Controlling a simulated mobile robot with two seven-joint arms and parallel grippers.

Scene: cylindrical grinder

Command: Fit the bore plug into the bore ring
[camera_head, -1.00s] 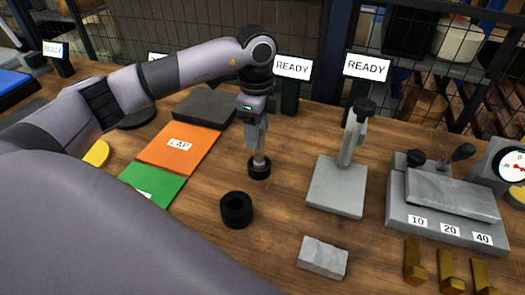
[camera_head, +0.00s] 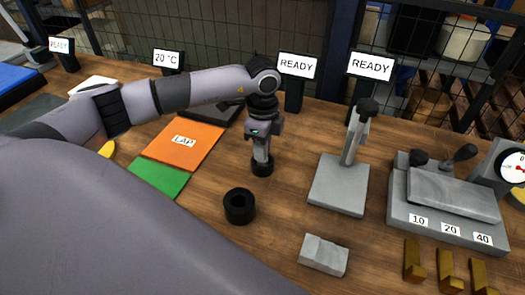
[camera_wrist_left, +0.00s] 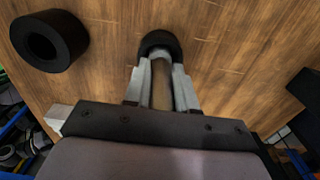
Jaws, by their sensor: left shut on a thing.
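The bore ring (camera_head: 239,206) is a black ring with an open hole, standing on the wooden table in front of my left gripper in the head view. It also shows at the upper left of the left wrist view (camera_wrist_left: 48,40). My left gripper (camera_head: 262,152) points down and is shut on the bore plug. The plug's black end (camera_head: 262,168) sticks out below the fingers; whether it touches the table is hard to tell. In the left wrist view the plug (camera_wrist_left: 160,75) shows a metallic shaft between the fingers. The plug is beside the ring, apart from it. My right gripper is not in view.
An orange LAP mat (camera_head: 183,142) and a green mat (camera_head: 157,178) lie to the left. A grey stand (camera_head: 338,185) is to the right, with a grey block (camera_head: 323,255) in front of it. A numbered grey fixture (camera_head: 445,215) and brass blocks (camera_head: 415,260) stand further right.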

